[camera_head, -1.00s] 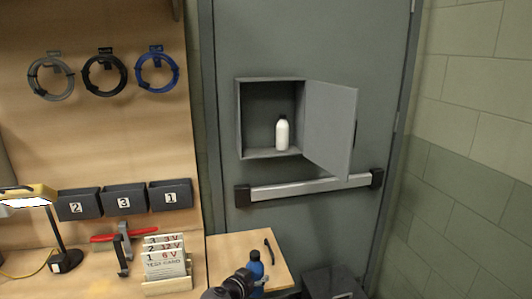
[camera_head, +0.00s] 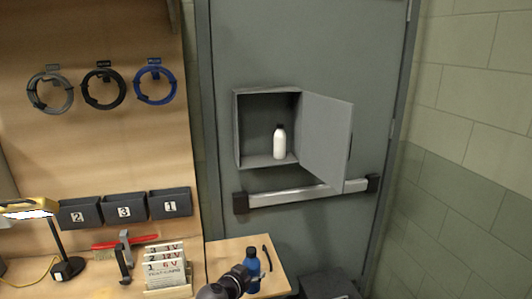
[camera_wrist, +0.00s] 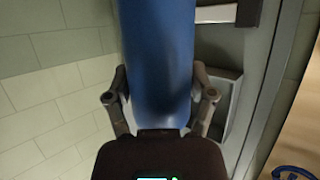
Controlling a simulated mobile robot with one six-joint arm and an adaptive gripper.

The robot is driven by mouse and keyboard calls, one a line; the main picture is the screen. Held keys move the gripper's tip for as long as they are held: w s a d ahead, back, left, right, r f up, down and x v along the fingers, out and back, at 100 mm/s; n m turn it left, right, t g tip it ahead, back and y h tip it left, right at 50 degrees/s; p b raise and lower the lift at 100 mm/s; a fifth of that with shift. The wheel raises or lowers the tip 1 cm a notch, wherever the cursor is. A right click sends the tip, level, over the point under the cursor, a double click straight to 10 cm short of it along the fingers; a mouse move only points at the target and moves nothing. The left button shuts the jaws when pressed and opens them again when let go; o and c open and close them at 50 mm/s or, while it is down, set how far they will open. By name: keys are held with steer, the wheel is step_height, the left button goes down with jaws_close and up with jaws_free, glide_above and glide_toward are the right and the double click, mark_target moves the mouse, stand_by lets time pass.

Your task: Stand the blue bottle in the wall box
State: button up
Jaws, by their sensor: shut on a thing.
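The blue bottle (camera_head: 252,268) with a dark cap stands upright at the small wooden table's front in the head view. My gripper (camera_head: 243,275) is beside it at its left. In the wrist view the blue bottle (camera_wrist: 158,60) fills the space between the two fingers of my gripper (camera_wrist: 160,95), which are shut on it. I cannot tell whether its base touches the table. The grey wall box (camera_head: 237,130) is on the door, with its lid swung open to the right. A white bottle (camera_head: 279,143) with a dark cap stands inside it, right of the middle.
The box lid (camera_head: 328,140) juts out at the right of the opening. A push bar (camera_head: 300,195) crosses the door below the box. The small table (camera_head: 225,250) also holds a dark pen-like thing (camera_head: 267,257). Free floor space shows in the box's left half.

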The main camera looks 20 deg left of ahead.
step_height(320, 180, up, 26)
steer(key=r+p, duration=0.1)
steer(key=p, duration=2.4)
steer(key=w+a+n+g+y, duration=0.2)
steer(key=w+a+n+y, duration=0.1)
steer(key=w+n+y, duration=0.3)
steer(key=w+a+n+g+y, duration=0.2)
steer(key=w+a+n+y, duration=0.1)
steer(key=w+n+y, duration=0.3)
steer(key=shift+w+a+f+g+y, duration=0.35)
steer(key=shift+w+y, duration=0.25)
steer(key=shift+w, duration=0.35)
steer(key=shift+w+a+n, duration=0.1)
steer(key=shift+w+n, duration=0.05)
steer(key=shift+n, duration=0.35)
steer(key=shift+w+r+g, duration=0.1)
steer(key=shift+g, duration=0.15)
